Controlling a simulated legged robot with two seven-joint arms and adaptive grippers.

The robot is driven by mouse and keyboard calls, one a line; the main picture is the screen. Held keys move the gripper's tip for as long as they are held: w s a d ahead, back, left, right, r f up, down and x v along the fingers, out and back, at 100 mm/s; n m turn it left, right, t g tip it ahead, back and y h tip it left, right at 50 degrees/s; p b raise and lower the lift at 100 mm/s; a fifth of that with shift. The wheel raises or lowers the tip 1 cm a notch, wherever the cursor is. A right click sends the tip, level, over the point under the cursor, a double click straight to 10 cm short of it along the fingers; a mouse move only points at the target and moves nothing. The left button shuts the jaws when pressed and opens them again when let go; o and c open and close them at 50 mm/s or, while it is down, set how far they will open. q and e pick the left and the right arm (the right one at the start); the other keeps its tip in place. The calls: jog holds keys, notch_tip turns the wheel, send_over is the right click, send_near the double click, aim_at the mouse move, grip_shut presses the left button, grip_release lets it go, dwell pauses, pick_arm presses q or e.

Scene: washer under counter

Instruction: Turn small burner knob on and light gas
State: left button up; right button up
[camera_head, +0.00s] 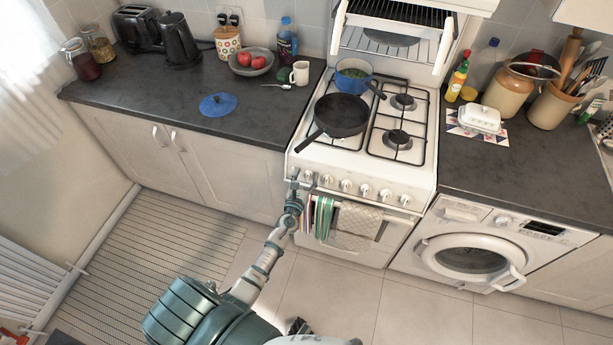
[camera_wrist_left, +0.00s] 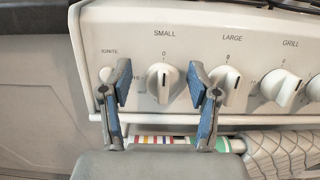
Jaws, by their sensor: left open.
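The white small burner knob (camera_wrist_left: 162,82) sits under the label SMALL on the stove's front panel, its pointer line upright near the 0 mark. My left gripper (camera_wrist_left: 159,70) is open in the left wrist view, one blue-padded finger on each side of this knob. I cannot tell whether the pads touch it. The IGNITE label (camera_wrist_left: 108,51) is left of the knob; the button below it is mostly hidden by the left finger. In the head view my left gripper (camera_head: 301,181) is at the left end of the knob row on the white stove (camera_head: 419,175).
The large burner knob (camera_wrist_left: 232,86) is close beside the right finger. Striped towels (camera_head: 324,217) hang below the knobs. A black pan (camera_head: 341,114) and a blue pot (camera_head: 354,74) stand on the hob. The floor before the stove looks clear.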

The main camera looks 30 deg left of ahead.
pick_arm(q)
jog(key=shift+w, duration=0.15)
jog(key=shift+d+r, duration=0.15)
jog(key=shift+d, duration=0.05)
pick_arm(e)
jog(key=shift+w+d, duration=0.1)
jog(key=shift+w, duration=0.05)
pick_arm(q)
jog(key=shift+c, duration=0.7)
jog(key=c, duration=0.8)
jog(key=shift+c, duration=0.9)
jog(key=shift+a, duration=0.1)
pick_arm(e)
jog(key=shift+s, duration=0.35)
